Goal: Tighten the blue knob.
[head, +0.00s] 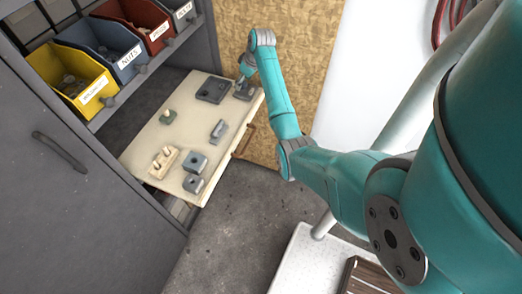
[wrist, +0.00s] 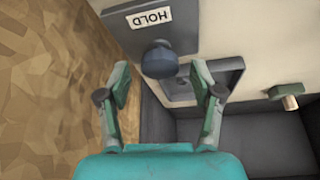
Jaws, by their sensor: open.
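My gripper (wrist: 162,78) is open and empty. Its fingers are left and right of the knob in the picture, with the knob centred between them near the tips; I see no contact. In the head view, my gripper (head: 243,84) is low over a dark block (head: 245,93) at the far right end of the pull-out board. The knob cannot be made out there.
The pale board (head: 206,133) also carries a dark flat plate (head: 213,89), a green block with a peg (head: 168,117), a wooden peg block (head: 163,163) and several grey blocks. A yellow bin (head: 76,100) and other bins stand on the left shelf. A wood-chip panel (head: 300,60) rises behind.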

